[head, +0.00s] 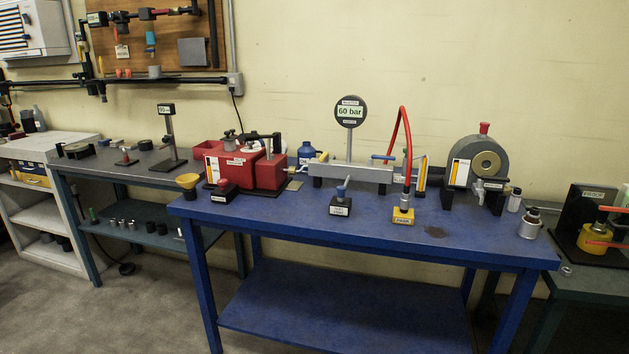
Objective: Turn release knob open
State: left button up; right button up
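The blue bench (370,235) stands in the middle of the head view. No part is clearly readable as the release knob. Knob-like parts on it are a black block with a red top (224,190) at the left front, a black labelled block with a blue-grey handle (340,203) at the middle front, and a red knob (484,128) on top of the grey round housing (478,160). A red pump unit (240,165) stands at the left. A round gauge (350,112) reads 60 bar. Neither of my grippers shows.
A yellow block (403,215) with a red hose (408,130) stands at the front. A yellow funnel (187,181) is near the left edge, a small metal canister (531,222) near the right. Side benches flank the blue bench. Its front strip is mostly clear.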

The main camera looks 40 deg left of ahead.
aim_at(223, 182)
jog(key=u, duration=1.85)
jog(key=i, duration=0.65)
jog(key=i+j+z, duration=0.15)
jog(key=i, duration=0.5)
